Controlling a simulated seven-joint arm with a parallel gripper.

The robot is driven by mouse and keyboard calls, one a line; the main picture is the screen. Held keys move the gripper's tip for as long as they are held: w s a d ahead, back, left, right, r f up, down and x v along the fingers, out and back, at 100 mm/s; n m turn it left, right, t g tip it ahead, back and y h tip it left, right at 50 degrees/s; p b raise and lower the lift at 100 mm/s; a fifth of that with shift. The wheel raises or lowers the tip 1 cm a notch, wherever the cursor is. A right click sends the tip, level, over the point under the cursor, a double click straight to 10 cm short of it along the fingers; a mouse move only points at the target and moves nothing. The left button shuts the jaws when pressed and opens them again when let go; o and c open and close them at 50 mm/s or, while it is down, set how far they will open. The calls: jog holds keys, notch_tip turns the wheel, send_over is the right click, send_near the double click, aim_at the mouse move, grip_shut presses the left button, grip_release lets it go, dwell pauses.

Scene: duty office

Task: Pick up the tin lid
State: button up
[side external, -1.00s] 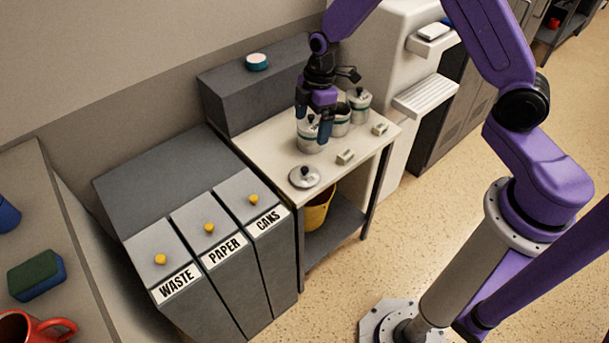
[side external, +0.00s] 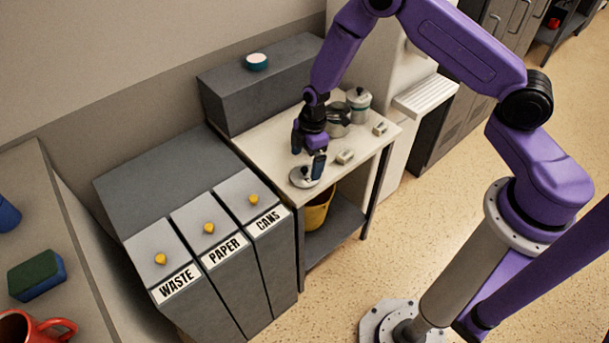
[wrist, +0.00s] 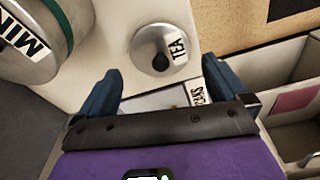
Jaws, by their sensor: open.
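The tin lid (side external: 304,178) is a round silver disc with a dark knob, lying near the front left corner of the small table. In the wrist view a pale round lid (wrist: 150,45) with a black knob shows beyond my fingers, beside a label reading TEA. My gripper (side external: 309,154) is above the lid in the side view, its fingers pointing down and partly covering it. In the wrist view my gripper (wrist: 162,88) has its two blue fingers spread apart, with nothing between them. I cannot tell the exact height gap.
Tins (side external: 358,99) stand behind my gripper on the table (side external: 270,141); a labelled tin (wrist: 40,45) also shows in the wrist view. Small blocks (side external: 346,157) lie right of the lid. Labelled bins (side external: 210,228) stand to the left. A yellow bucket (side external: 318,212) is below.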

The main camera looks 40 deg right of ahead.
aim_at(305, 168)
jog(key=shift+a+f, duration=0.15)
jog(key=shift+f, duration=0.8)
jog(key=shift+a+f, duration=0.1)
jog(key=shift+f, duration=0.85)
jog(key=c, duration=0.8)
jog(key=shift+r, duration=0.1)
